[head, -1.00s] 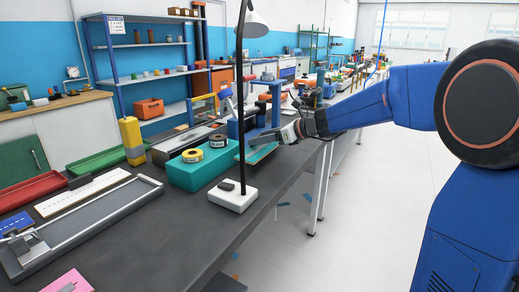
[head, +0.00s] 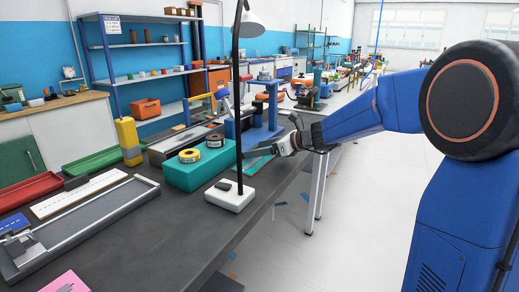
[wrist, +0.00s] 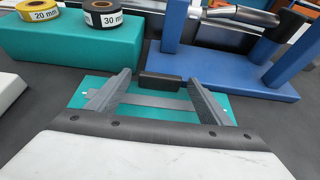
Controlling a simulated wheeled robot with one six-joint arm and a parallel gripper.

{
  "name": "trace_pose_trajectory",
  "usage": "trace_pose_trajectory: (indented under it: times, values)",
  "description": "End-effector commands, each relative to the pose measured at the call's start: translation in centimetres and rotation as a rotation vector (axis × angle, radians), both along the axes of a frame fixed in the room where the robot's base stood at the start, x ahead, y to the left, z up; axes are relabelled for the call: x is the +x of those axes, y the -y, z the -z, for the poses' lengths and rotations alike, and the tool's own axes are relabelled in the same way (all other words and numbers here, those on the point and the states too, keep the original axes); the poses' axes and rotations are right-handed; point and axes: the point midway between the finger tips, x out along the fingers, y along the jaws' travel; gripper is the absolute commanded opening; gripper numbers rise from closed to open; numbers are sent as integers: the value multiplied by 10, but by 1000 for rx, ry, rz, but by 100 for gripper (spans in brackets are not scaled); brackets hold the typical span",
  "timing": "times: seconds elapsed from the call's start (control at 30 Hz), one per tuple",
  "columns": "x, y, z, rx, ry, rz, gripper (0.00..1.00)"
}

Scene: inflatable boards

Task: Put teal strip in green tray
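The teal strip (wrist: 150,104) lies on the dark bench, with a grey band along it and a black block-like handle (wrist: 160,80) at its far side. In the head view part of the strip (head: 256,166) shows beyond the lamp post, partly hidden by my gripper. My gripper (wrist: 160,76) is open, its two fingers on either side of the black handle, with small gaps showing. In the head view my gripper (head: 258,152) is low over the strip. The green tray (head: 92,160) lies at the back left of the bench, looking empty.
A lamp (head: 230,197) on a white base stands near the bench's front edge. A teal block (head: 190,176) with two tape rolls and a blue press (head: 258,125) stand close to the strip. A red tray (head: 28,190) and yellow post (head: 129,140) are further left.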

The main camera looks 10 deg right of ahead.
Motion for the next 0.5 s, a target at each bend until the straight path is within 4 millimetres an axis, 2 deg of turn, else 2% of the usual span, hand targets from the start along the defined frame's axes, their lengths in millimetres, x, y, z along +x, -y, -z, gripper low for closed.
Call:
trace_pose_trajectory:
  times: [0.27,0.5]
  values:
    - [0,0,-3,1,1,0,73]
    - [-18,25,-16,-1,3,3,73]
